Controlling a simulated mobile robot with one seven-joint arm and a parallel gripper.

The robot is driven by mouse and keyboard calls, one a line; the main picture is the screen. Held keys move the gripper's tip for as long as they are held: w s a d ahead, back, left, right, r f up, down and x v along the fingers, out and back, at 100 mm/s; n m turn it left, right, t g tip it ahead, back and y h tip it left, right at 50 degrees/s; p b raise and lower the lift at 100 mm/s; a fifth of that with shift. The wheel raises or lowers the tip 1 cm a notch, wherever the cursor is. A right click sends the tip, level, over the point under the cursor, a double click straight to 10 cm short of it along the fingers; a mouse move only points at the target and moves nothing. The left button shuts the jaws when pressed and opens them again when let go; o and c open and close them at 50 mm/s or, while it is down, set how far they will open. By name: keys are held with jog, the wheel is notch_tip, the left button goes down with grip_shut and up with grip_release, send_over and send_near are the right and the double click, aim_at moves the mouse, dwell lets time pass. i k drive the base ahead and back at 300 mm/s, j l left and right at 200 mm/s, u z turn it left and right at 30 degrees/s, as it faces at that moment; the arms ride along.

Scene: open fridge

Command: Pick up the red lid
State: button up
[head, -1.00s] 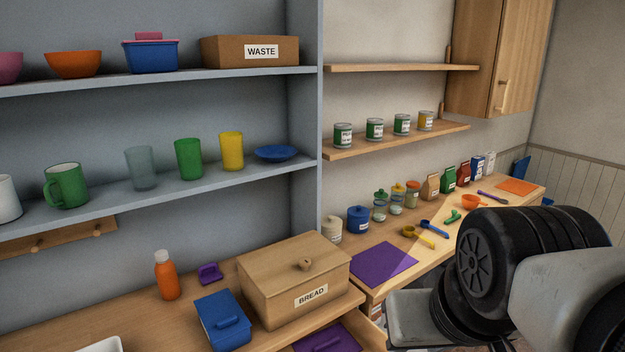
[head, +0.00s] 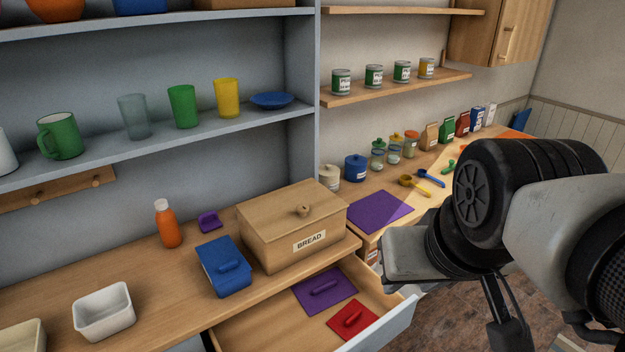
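The red lid (head: 353,319) lies flat in the open drawer (head: 262,332) at the lower middle of the head view. It is a flat square with a raised handle bar on top. It lies in front of a purple lid (head: 325,290) in the same drawer. My arm fills the right side of the view, to the right of the drawer. Dark parts that look like my gripper (head: 507,318) hang at the bottom right edge, apart from the red lid. They are cut off by the frame, so their opening is not clear.
Above the drawer, the counter holds a wooden bread box (head: 292,222), a blue lidded box (head: 223,265), an orange bottle (head: 167,227) and a white bowl (head: 104,312). The drawer's front panel (head: 385,328) stands out toward my arm. Shelves with cups are above.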

aim_at(354, 318)
jog(key=u, duration=1.85)
jog(key=k+z, duration=0.2)
jog(key=z, duration=1.5)
jog(key=u, duration=1.4)
jog(key=l+u, duration=0.25)
jog(key=l, duration=0.45)
jog(key=k+l, duration=0.15)
jog(key=l, duration=0.3)
jog(key=l+z, duration=0.1)
jog(key=l, duration=0.3)
jog(key=i, duration=0.05)
